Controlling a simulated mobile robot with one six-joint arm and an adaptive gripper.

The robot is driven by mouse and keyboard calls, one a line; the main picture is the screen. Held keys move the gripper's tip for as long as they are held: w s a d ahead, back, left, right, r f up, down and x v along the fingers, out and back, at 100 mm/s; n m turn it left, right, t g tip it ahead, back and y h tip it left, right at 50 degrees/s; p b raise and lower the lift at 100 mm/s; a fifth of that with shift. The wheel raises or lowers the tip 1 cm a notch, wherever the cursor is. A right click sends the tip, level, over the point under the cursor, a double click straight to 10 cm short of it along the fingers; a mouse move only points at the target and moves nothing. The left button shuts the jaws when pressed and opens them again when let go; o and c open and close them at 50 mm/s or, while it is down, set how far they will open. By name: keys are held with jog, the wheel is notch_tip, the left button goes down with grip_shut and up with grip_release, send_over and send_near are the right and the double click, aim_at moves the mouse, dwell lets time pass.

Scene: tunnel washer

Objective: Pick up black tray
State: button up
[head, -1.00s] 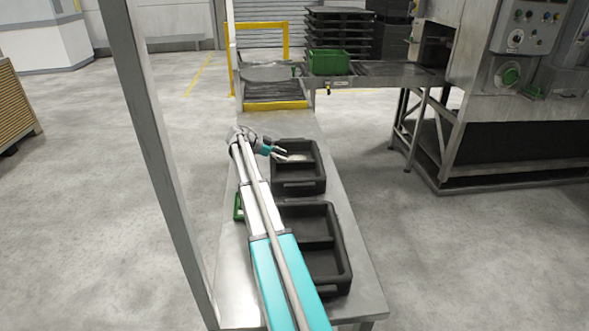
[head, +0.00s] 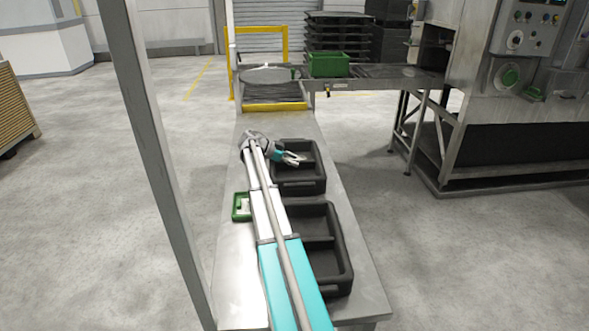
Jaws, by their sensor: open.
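Two black trays with raised rims and inner dividers stand on the metal table. The farther, smaller black tray (head: 300,187) is in the middle of the head view. The nearer, larger black tray (head: 341,262) is partly hidden by my arm. My gripper (head: 302,159) is open and empty, over the far part of the smaller tray. I cannot tell whether its fingers touch the tray.
A small green tray (head: 236,213) lies at the table's left edge, partly behind my arm. A green crate (head: 328,64) sits on the conveyor at the back. A grey post (head: 160,170) stands left of the metal table (head: 352,224). The table's far end is clear.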

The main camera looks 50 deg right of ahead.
dwell(0.3)
grip_shut()
jog(key=shift+r, duration=0.15)
dwell(0.4)
notch_tip(320, 180, up, 2)
jog(key=p, duration=0.2)
jog(key=shift+r+p, duration=0.25)
jog(key=shift+p, duration=0.15)
jog(key=s+a+r+p, duration=0.1)
jog(key=s+r+p, duration=0.9)
jog(key=s, duration=0.4)
jog(key=shift+a+r, duration=0.15)
